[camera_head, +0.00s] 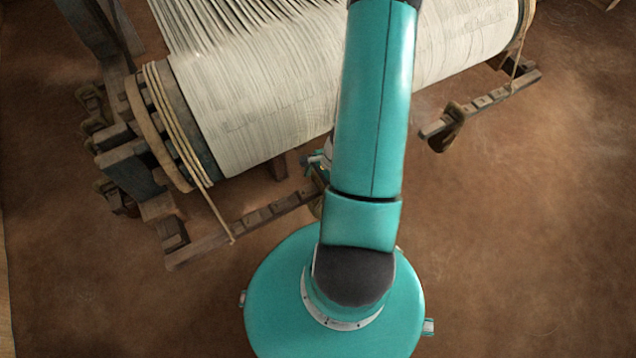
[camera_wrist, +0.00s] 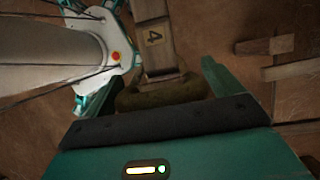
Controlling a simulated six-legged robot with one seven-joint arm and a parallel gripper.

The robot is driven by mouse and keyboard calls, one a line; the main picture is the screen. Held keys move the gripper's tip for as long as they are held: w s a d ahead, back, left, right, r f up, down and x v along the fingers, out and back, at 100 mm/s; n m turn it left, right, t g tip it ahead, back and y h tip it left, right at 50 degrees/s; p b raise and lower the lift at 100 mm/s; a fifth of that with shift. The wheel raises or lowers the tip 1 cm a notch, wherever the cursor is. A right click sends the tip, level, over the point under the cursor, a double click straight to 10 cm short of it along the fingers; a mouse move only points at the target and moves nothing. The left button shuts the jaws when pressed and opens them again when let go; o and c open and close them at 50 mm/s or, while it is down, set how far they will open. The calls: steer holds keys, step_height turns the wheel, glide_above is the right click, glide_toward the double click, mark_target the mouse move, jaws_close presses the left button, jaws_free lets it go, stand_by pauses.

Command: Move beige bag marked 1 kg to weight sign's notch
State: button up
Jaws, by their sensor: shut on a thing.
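In the wrist view, my gripper (camera_wrist: 162,70) has one finger on each side of a dark olive-brown bag (camera_wrist: 162,93) and is shut on it. The bag looks darker than beige here, and no 1 kg mark shows. It is right at the end of a wooden bar (camera_wrist: 155,45) marked 4; I cannot tell whether it hangs from it. In the head view my arm covers most of the gripper and bag. The left notched bar (camera_head: 255,217) runs toward the gripper. I cannot make out a weight sign.
The cream warp beam (camera_head: 265,105) lies across the top, with rope (camera_head: 220,212) down to the left bar. A second notched bar (camera_head: 490,98) at right carries a brown bag (camera_head: 445,128). Loom timbers (camera_head: 130,165) stand at left. The earth floor at lower right is clear.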

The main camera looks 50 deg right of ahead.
steer(key=shift+f, duration=0.4)
stand_by(0.7)
steer(key=o, duration=1.7)
steer(key=shift+o, duration=0.2)
steer(key=shift+v, duration=3.75)
